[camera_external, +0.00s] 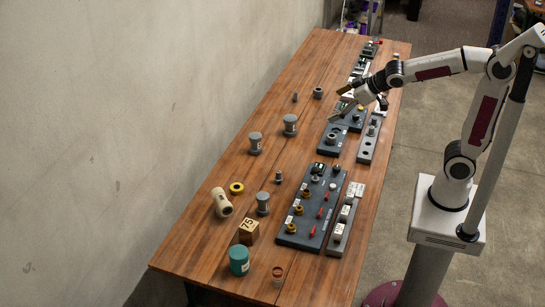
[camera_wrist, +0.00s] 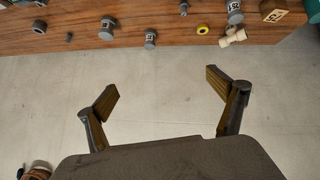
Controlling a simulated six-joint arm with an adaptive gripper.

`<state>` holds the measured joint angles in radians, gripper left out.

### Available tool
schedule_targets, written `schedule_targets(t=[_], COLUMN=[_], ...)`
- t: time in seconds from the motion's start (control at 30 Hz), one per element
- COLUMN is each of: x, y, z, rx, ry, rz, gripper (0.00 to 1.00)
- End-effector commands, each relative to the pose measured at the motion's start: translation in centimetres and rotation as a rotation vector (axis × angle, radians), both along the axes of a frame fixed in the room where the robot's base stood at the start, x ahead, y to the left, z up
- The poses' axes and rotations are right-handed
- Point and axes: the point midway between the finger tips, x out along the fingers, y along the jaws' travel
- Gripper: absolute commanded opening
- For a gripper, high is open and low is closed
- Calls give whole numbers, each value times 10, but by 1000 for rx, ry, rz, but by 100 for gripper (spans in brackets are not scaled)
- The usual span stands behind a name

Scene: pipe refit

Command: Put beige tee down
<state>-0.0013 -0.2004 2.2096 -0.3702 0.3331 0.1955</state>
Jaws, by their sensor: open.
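The beige tee (camera_external: 221,202) lies on the wooden table toward the near left in the external view. It also shows at the upper right of the wrist view (camera_wrist: 233,36). My gripper (camera_external: 345,103) is open and empty, raised over the far half of the table, well apart from the tee. In the wrist view its two fingers (camera_wrist: 165,85) are spread wide with only floor visible between them.
A yellow ring (camera_external: 237,188), a grey fitting (camera_external: 263,203), a wooden block (camera_external: 249,231) and a teal cylinder (camera_external: 239,260) stand near the tee. A dark panel with valves (camera_external: 290,232) lies to their right. The table's left middle has bare wood.

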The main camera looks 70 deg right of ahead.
Motion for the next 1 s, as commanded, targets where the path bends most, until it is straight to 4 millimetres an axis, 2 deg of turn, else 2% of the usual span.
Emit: schedule_targets(t=[0.03, 0.27, 0.7, 0.83, 1.0], x=[-15, -79, -200, -227, -247], y=[-1, -2, 16, 24, 30], z=[1, -4, -31, -40, -46], rx=[6, 43, 140, 166, 186], ry=[12, 89, 246, 284, 312], rz=[-12, -52, -70, -62, -55], gripper=[94, 94, 94, 94, 94])
